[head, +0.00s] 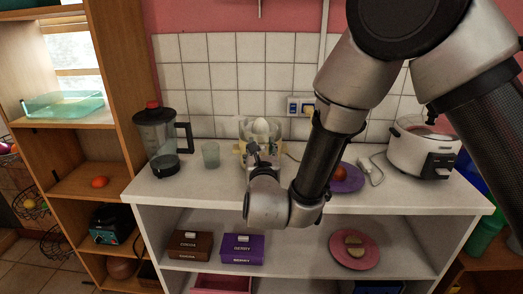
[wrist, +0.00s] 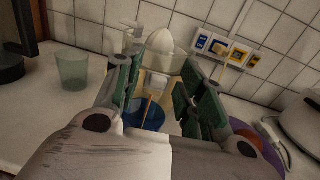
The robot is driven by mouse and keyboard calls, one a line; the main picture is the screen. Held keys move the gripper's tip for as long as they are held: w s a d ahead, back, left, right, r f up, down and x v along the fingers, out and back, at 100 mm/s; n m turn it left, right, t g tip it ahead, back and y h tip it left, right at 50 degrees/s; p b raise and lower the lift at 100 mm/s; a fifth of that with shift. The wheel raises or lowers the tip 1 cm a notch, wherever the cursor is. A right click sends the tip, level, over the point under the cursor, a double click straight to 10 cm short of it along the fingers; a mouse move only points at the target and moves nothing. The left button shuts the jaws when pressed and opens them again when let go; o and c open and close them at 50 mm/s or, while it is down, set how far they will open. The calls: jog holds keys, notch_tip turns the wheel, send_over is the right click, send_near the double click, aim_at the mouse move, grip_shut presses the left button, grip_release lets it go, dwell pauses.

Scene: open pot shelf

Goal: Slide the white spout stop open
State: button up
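A citrus juicer with a white cone (wrist: 160,42) stands at the back of the counter; its cone (head: 261,127) also shows in the head view. The white spout stop (wrist: 157,84) is a small block on the juicer's front, below the cone. My gripper (wrist: 158,90) is open, with its green-padded fingers apart on the left and right of the spout stop. I cannot tell whether either finger touches it. A blue cup (wrist: 146,114) is below the spout, partly hidden by my fingers. A thin orange streak shows above the cup. In the head view my gripper (head: 256,153) hides the juicer's front.
A clear greenish glass (wrist: 73,71) stands left of my gripper. A blender (head: 160,140) is farther left. On the right are a purple plate (head: 350,183) with a red-orange fruit, a power strip (head: 371,170) and a white cooker (head: 420,150). The tiled wall (head: 205,60) is close behind.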

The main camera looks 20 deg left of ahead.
jog(key=shift+s, duration=0.1)
jog(key=v, duration=1.2)
jog(key=shift+f, duration=0.15)
